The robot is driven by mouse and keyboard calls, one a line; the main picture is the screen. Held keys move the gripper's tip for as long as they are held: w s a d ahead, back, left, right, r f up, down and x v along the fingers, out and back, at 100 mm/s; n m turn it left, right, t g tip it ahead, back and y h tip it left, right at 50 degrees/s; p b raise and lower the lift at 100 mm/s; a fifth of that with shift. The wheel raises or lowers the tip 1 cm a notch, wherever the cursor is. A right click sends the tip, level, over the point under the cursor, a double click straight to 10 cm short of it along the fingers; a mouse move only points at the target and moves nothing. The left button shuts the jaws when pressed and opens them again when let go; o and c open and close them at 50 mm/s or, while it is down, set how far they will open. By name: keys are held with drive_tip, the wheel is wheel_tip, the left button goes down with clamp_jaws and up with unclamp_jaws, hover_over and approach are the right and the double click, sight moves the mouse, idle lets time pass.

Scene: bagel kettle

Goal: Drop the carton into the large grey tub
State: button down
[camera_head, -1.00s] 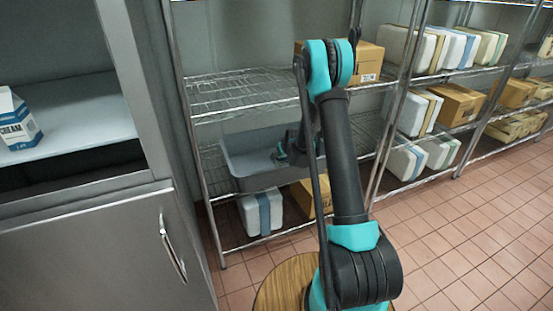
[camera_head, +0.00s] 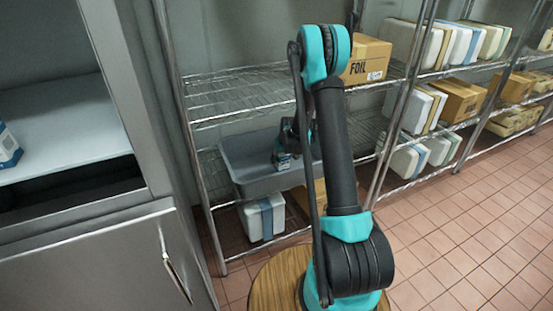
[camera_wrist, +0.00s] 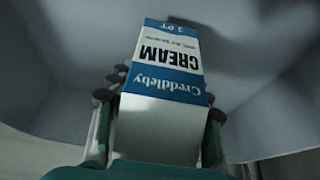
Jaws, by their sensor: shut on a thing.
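A blue and white cream carton (camera_wrist: 168,65) fills the middle of the wrist view, its lettering upside down. My gripper (camera_wrist: 160,105) is shut on it, with a finger on each side. In the head view my gripper (camera_head: 286,148) points down over the large grey tub (camera_head: 240,183) on the wire rack, and the carton (camera_head: 283,161) shows small below it. The tub's pale grey walls (camera_wrist: 60,60) surround the carton in the wrist view. Whether the carton touches the tub's floor I cannot tell.
Another blue and white carton (camera_head: 8,147) is partly in view on the cabinet shelf at left. A foil box (camera_head: 368,58) stands on the wire shelf above the tub. A white box with a blue band (camera_head: 262,217) is below it. Rack posts stand close by.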

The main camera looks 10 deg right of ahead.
drive_tip(key=shift+f, duration=0.8)
drive_tip(key=shift+f, duration=0.6)
drive_tip(key=c, duration=0.7)
unclamp_jaws()
